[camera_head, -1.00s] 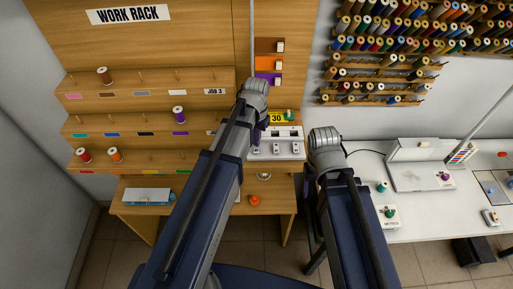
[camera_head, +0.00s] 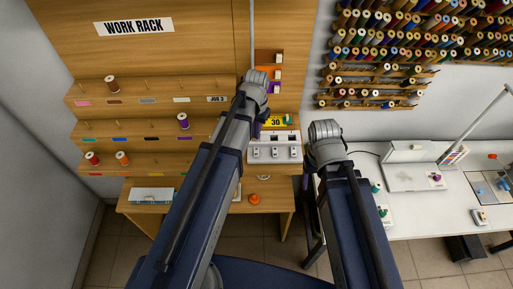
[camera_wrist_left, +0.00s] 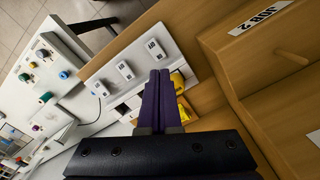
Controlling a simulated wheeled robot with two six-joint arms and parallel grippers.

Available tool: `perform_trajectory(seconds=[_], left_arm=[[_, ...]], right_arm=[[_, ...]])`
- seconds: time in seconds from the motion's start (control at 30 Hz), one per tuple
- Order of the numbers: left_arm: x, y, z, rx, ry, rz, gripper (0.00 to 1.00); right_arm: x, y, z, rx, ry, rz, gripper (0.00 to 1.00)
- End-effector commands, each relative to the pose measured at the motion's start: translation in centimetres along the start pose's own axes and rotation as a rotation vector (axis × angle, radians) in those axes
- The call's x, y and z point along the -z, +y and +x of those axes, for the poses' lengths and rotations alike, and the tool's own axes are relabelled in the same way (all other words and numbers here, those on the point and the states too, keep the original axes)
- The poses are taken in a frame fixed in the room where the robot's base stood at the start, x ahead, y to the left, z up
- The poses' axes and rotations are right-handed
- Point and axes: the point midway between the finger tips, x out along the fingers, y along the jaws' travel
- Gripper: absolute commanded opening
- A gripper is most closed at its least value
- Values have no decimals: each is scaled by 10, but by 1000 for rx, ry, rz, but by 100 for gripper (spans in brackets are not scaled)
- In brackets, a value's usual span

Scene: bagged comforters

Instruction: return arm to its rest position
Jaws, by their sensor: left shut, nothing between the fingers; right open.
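My left gripper (camera_head: 258,130) is in front of the work rack's right part, its fingers partly hidden by its wrist in the head view. In the left wrist view its purple fingers (camera_wrist_left: 161,100) are pressed together with nothing between them. My right arm's wrist (camera_head: 326,138) is at the middle right, in front of the gap between rack and white desk. Its gripper is mostly hidden behind the wrist, and nothing shows held.
The wooden work rack (camera_head: 150,50) carries several spools on pegs. A small wooden table (camera_head: 200,186) below holds an orange spool (camera_head: 254,199) and a tray-like box (camera_head: 152,195). A white desk (camera_head: 415,218) stands at right. A wall of thread spools (camera_head: 385,40) is above it.

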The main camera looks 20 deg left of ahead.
Motion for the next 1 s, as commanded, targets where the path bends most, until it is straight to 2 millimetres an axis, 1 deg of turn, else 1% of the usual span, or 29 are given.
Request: perform_trajectory(seconds=[0.03, 0.07, 0.3, 0.37, 0.47, 0.6, 0.7, 0.83, 0.9, 1.0], left_arm=[[0, 0, -5, 0, 0, 0, 0], [0, 0, -5, 0, 0, 0, 0], [0, 0, -3, 0, 0, 0, 0], [-3, 4, 1, 1, -1, 3, 0], [-17, 26, 22, 10, -10, 17, 0], [-52, 73, 63, 38, -29, 48, 0], [-77, 100, 86, 60, -41, 66, 0], [-101, 124, 106, 82, -49, 82, 0], [-109, 130, 111, 91, -52, 85, 0], [-114, 136, 114, 97, -54, 89, 0]], right_arm=[[0, 0, -4, 0, 0, 1, 66], [0, 0, -5, 0, 0, 1, 66], [0, 0, -3, 0, 0, 1, 66], [0, 0, 1, 0, 0, 1, 66], [1, -2, 22, 0, 0, -1, 66], [4, -6, 63, -1, 0, -5, 66], [5, -8, 86, -2, 0, -8, 66], [6, -10, 106, -3, 0, -11, 66], [6, -10, 112, -3, 0, -12, 66], [7, -10, 114, -3, 0, -13, 66]])
